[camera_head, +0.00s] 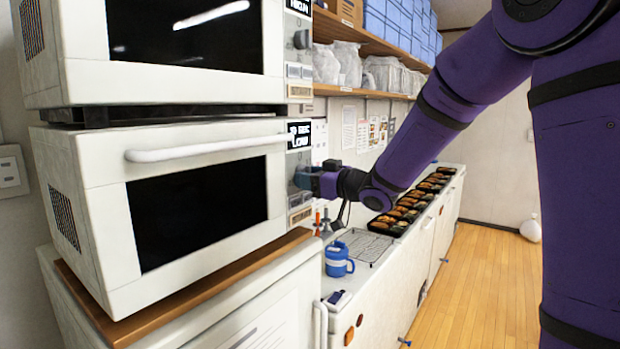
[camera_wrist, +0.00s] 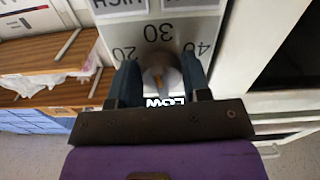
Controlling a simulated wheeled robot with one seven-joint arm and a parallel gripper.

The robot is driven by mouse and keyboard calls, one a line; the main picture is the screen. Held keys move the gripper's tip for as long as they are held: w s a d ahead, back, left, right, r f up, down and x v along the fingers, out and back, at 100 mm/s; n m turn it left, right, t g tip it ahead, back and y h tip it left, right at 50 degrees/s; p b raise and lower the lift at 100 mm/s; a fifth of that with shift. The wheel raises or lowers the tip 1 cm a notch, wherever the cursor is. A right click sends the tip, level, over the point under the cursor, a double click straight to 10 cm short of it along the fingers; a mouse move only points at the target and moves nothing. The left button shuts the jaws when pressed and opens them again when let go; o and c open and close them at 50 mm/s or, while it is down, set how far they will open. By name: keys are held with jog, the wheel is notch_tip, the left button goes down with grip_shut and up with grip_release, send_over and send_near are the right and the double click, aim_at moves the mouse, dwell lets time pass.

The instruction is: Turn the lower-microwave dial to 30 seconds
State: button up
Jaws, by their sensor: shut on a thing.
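The lower microwave (camera_head: 100,215) is white with a dark door window and a long white handle. Its narrow control panel (camera_head: 299,160) has a black display (camera_head: 300,135) that reads LOW on its bottom line; the upper line is hard to read. My gripper (camera_head: 308,180) is at this panel and hides the dial in the head view. In the wrist view, my gripper (camera_wrist: 160,72) has its two fingers on either side of the grey dial (camera_wrist: 158,74) and is shut on it. The marks 20, 30 and 40 show around the dial, upside down. I cannot tell exactly where its orange mark points.
The upper microwave (camera_head: 50,45) stands just above, with its own dial (camera_head: 301,39). A blue mug (camera_head: 338,262) and a wire rack (camera_head: 366,243) are on the counter beyond, with several bento trays (camera_head: 412,203) further back.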

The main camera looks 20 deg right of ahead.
jog(key=shift+f+m, duration=0.1)
jog(key=shift+m, duration=0.5)
jog(key=o, duration=0.9)
jog(key=shift+c, duration=0.2)
jog(key=v, duration=1)
jog(key=shift+s+d, duration=0.2)
jog(key=shift+s, duration=0.15)
